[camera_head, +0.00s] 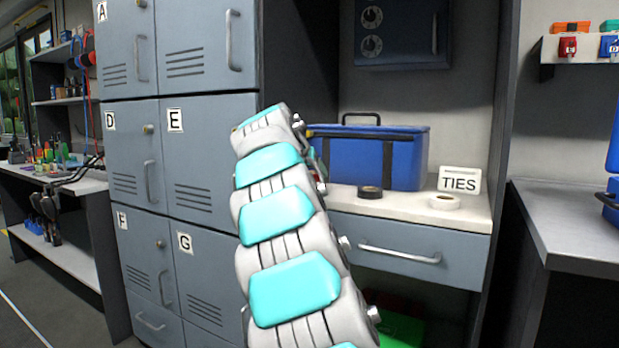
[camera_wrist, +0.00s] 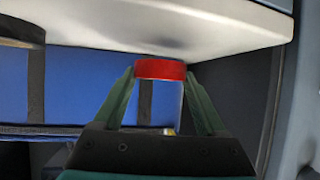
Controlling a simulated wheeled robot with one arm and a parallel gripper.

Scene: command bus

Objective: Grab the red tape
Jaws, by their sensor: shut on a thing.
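The red tape (camera_wrist: 160,69) is in the wrist view, between the two green fingers of my gripper (camera_wrist: 160,75). The fingers are shut on its sides. The tape is close to the white counter surface (camera_wrist: 200,30), and I cannot tell whether it touches it. In the head view my arm hides the gripper and nearly all of the spot where the tape is. The counter (camera_head: 405,208) shows there to the right of my arm.
A blue bag (camera_head: 365,158) stands on the counter behind my gripper. A black tape (camera_head: 370,192), a white tape (camera_head: 443,202) and a TIES sign (camera_head: 459,180) are to the right. Grey lockers (camera_head: 205,150) stand on the left. A drawer (camera_head: 410,250) is below the counter.

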